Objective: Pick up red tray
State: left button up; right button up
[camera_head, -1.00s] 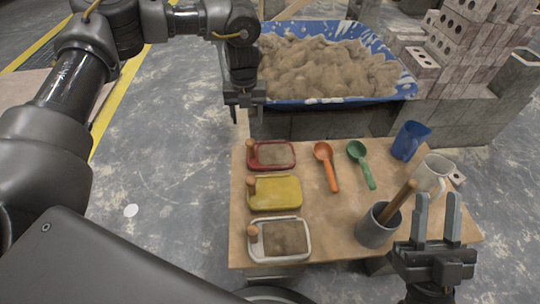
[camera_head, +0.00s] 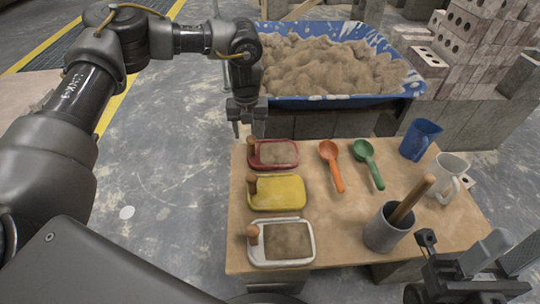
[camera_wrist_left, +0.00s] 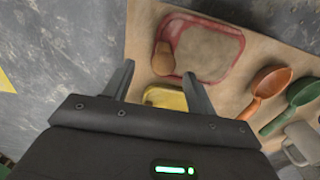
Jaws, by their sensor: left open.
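The red tray (camera_head: 275,168) lies on the wooden table at its far left corner, with grey-brown mortar inside and a wooden-handled tool at its left end. It also shows in the left wrist view (camera_wrist_left: 238,42), with the brown handle over its left edge. My left gripper (camera_head: 249,134) is open and empty, pointing down just above and behind the tray's left end. My right gripper (camera_head: 500,248) is at the lower right, fingers apart and empty.
A yellow tray (camera_head: 285,195) and a white tray (camera_head: 309,240) stand in front of the red one. Orange (camera_head: 331,160) and green (camera_head: 368,160) scoops lie to the right, near cups and jugs. A blue mortar tub (camera_head: 350,103) stands behind the table.

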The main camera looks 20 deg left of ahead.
aim_at(252, 146)
pick_arm(q)
jog(key=f+b, duration=0.1)
jog(key=f, duration=0.2)
jog(key=f+b, duration=0.2)
jog(key=f, duration=0.2)
jog(key=shift+w+d+f, duration=0.1)
jog(key=shift+w, duration=0.1)
grip_shut()
